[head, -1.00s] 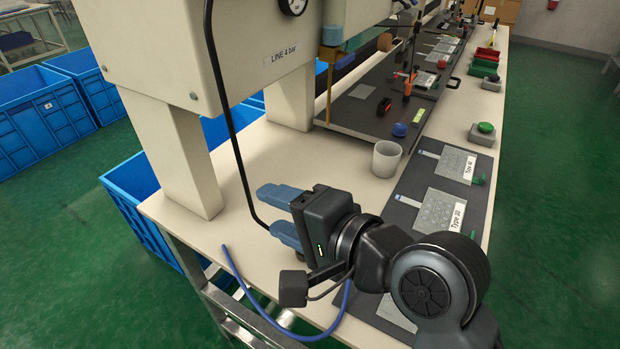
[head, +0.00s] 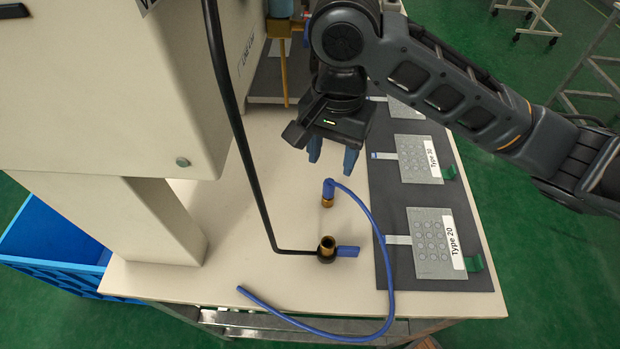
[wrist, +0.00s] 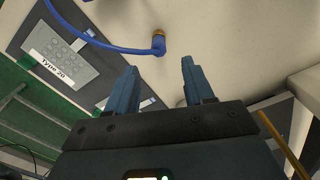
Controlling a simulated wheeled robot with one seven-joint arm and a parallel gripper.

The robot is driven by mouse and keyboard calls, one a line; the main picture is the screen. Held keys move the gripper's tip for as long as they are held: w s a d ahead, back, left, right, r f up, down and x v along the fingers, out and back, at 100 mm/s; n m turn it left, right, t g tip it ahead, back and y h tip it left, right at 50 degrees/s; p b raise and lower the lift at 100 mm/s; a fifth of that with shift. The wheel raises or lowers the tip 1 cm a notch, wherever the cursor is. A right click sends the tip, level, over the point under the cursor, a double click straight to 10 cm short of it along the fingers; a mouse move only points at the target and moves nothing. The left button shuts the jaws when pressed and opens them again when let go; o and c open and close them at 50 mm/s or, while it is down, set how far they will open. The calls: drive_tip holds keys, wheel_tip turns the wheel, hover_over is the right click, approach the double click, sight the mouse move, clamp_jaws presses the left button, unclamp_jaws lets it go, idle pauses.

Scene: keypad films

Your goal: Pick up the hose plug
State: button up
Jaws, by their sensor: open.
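The hose plug (head: 328,190) is a blue elbow with a brass end, standing on the cream bench top, with a blue hose (head: 376,235) running from it. In the wrist view the plug (wrist: 157,42) lies beyond my fingertips, roughly centred between them. My gripper (head: 332,158) has two blue fingers pointing down, open and empty, above and behind the plug in the head view. In the wrist view the fingers (wrist: 158,68) are apart and do not touch the plug.
A brass socket (head: 327,246) with a blue lever sits at the foot of a black pipe (head: 238,130), in front of the plug. A dark mat (head: 400,277) with keypad films (head: 432,243) lies to the right. A machine leg (head: 150,222) stands at left.

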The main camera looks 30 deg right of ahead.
sight(330, 182)
drive_tip(key=shift+s+a+f+b, duration=0.1)
drive_tip(key=shift+f+b, duration=0.35)
drive_tip(key=shift+f, duration=1.5)
drive_tip(key=shift+s+a+f+b, duration=0.1)
drive_tip(key=shift+f+b, duration=0.35)
drive_tip(key=shift+f, duration=1.45)
drive_tip(key=shift+c, duration=0.4)
clamp_jaws()
